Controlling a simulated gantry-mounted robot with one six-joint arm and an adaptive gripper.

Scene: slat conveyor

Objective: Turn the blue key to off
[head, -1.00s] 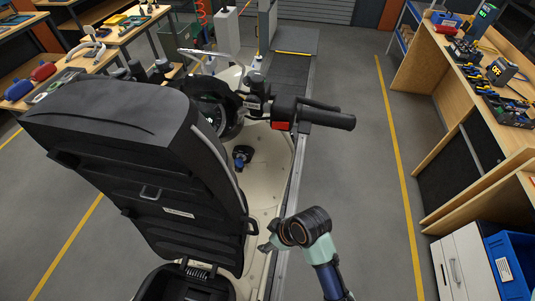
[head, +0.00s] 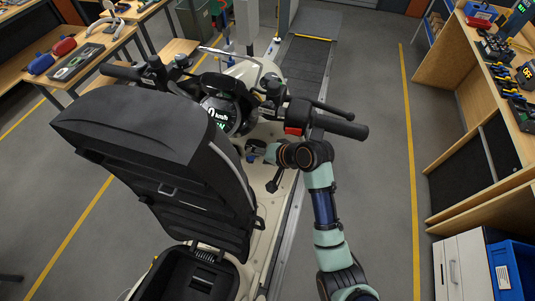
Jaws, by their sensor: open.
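The blue key (head: 251,157) sits at the dark ignition lock on the cream scooter (head: 263,228), below the dashboard and left of my wrist. Only a small part of it shows in the head view. My gripper (head: 270,153) is open and points left, right beside the key. Its fingertips are small and partly hidden, so I cannot tell whether they touch the key. The dashboard (head: 222,115) is lit and reads 0 km/h.
The raised black seat (head: 150,140) stands at the left of the lock. The handlebar with a red switch (head: 293,130) and black grip (head: 342,126) juts out above my wrist. The grey floor at the right is clear up to the wooden workbench (head: 465,190).

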